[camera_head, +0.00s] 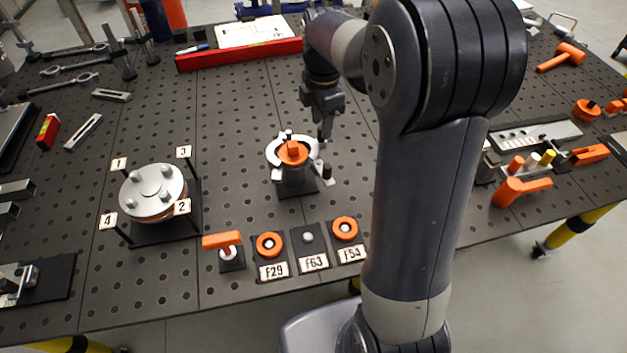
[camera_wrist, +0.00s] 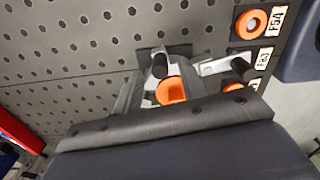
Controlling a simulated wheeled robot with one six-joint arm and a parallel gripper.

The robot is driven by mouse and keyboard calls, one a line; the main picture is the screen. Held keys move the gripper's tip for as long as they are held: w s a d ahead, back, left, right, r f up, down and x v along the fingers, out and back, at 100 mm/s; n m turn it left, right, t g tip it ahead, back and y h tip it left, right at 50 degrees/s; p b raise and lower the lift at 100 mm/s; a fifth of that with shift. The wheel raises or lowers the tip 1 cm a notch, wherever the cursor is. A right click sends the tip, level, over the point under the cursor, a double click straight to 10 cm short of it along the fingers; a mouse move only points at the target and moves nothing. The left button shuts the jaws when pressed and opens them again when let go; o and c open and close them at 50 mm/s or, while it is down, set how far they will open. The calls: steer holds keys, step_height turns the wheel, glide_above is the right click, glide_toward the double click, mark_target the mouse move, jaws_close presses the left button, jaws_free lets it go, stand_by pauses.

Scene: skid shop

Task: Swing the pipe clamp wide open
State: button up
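The pipe clamp (camera_head: 276,152) is a pale ring on a dark post on the perforated table, with an orange piece (camera_head: 293,152) in its middle. A pale arm with a black knob (camera_head: 327,172) sticks out at its right. How far the clamp's halves stand apart is unclear. My gripper (camera_head: 325,132) points down just beyond and right of the clamp, apparently not touching it. In the wrist view, the orange piece (camera_wrist: 171,90) and a pale clamp arm with a black tip (camera_wrist: 243,68) show. Grey fingers appear at either side of the orange piece, apart and empty.
A round flanged plate (camera_head: 152,192) with numbered tags stands to the left. An orange-handled fixture (camera_head: 222,242) and labelled pads (camera_head: 308,240) lie along the front edge. A red bar (camera_head: 240,53) lies at the back. Table around the clamp's left and back is clear.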

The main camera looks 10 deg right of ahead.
steer(key=shift+f, duration=0.7)
steer(key=shift+r, duration=0.1)
steer(key=c, duration=0.7)
steer(key=shift+w, duration=0.1)
steer(key=shift+c, duration=0.2)
steer(key=shift+w+d+p, duration=0.3)
steer(key=shift+w+p, duration=0.15)
steer(key=shift+w, duration=0.2)
